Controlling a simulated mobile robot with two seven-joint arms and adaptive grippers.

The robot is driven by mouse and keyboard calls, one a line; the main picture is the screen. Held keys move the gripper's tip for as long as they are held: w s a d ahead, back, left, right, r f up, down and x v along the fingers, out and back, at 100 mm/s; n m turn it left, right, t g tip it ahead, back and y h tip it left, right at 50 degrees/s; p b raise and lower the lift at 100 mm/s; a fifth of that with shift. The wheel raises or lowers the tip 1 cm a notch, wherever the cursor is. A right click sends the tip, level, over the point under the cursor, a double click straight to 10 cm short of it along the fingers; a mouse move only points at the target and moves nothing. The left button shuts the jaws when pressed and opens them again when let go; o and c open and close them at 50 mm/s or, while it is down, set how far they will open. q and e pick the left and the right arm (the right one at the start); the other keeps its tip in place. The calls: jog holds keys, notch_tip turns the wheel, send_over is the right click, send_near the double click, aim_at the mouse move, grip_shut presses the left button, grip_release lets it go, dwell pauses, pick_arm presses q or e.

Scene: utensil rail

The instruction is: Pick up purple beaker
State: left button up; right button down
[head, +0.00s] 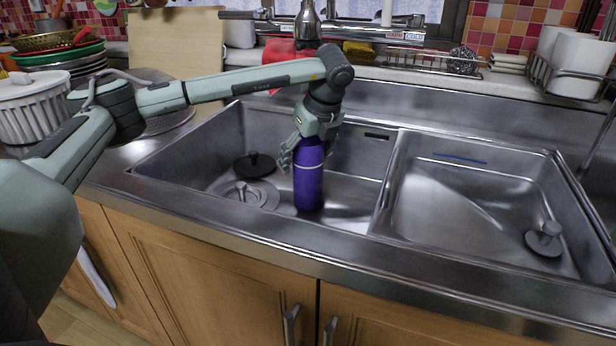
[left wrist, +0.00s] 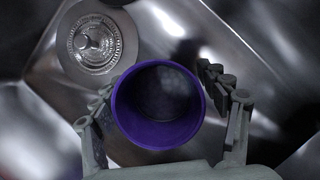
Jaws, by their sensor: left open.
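The purple beaker (head: 308,180) stands upright in the left basin of the steel sink (head: 350,215), with a pale line near its top. My left gripper (head: 305,143) is at the beaker's top, pointing down from above. In the left wrist view I look down on the beaker's round open rim (left wrist: 117,108). The open fingers of my left gripper (left wrist: 158,115) lie on either side of the rim. I cannot tell whether they touch it. My right gripper is not in view.
A drain strainer (head: 245,195) and a black stopper (head: 254,164) lie left of the beaker. The sink's divider (head: 384,190) rises to its right. The right basin holds a metal plug (head: 546,238). The faucet (head: 307,25) stands behind my arm.

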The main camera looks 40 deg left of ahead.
pick_arm(q)
jog(key=shift+a+f, duration=0.15)
jog(key=shift+f, duration=0.2)
jog(key=shift+c, duration=0.3)
jog(key=shift+w, duration=0.1)
grip_shut()
